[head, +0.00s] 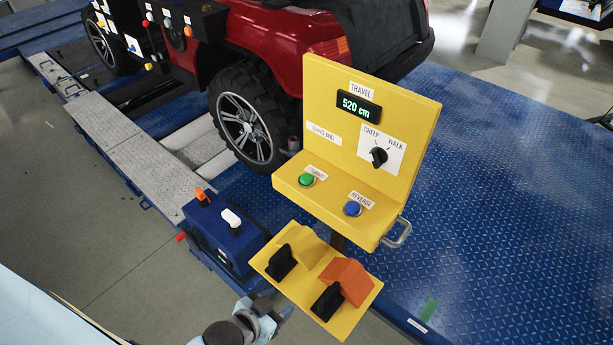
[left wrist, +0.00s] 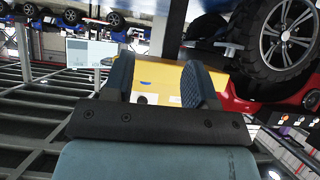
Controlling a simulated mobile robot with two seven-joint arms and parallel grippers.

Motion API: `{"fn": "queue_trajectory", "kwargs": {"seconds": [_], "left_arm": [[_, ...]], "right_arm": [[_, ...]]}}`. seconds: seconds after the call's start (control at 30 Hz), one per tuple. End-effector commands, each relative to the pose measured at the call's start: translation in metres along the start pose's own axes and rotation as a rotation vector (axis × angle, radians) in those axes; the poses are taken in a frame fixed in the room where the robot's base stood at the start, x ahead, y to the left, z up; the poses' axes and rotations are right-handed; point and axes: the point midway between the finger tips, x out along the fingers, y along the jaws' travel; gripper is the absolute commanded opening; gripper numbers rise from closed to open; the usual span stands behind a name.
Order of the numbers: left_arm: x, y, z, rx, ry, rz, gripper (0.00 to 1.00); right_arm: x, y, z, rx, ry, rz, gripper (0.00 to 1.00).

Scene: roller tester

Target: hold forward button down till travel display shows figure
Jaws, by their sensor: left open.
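A yellow control console (head: 325,100) stands at the right of centre in the head view. Its travel display (head: 358,107) reads 520 cm. A green button (head: 307,180), whose label is hard to read, sits on the console's ledge, left of a blue button (head: 352,209) labelled REVERSE. My left gripper (head: 275,309) is low in the head view, below and left of both buttons and apart from them. In the left wrist view its fingers (left wrist: 158,80) are open, with yellow console surface showing beyond the gap and nothing held. My right gripper is not in view.
A black knob (head: 379,157) sits by the CREEP and WALK labels. A lower yellow shelf (head: 318,318) carries black pedal-like parts and an orange cover (head: 347,279). A dark blue box (head: 228,244) with levers stands left of it. A red vehicle (head: 270,42) is behind.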

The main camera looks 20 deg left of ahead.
Motion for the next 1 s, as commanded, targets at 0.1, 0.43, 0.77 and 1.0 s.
{"fn": "queue_trajectory", "kwargs": {"seconds": [0.1, 0.43, 0.77, 1.0], "left_arm": [[0.0000, 0.0001, 0.0001, 0.000, 0.000, 0.000, 0.24], [0.0000, 0.0002, 0.0001, 0.000, 0.000, 0.000, 0.00], [-0.0001, 0.0003, 0.0002, 0.000, 0.000, 0.001, 0.00], [-0.0001, 0.0004, 0.0003, 0.000, 0.000, 0.001, 0.00]], "right_arm": [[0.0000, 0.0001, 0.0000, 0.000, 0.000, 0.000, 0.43], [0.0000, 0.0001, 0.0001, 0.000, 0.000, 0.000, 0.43], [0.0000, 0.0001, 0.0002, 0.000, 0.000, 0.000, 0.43], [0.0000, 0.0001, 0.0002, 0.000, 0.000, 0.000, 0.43]]}}
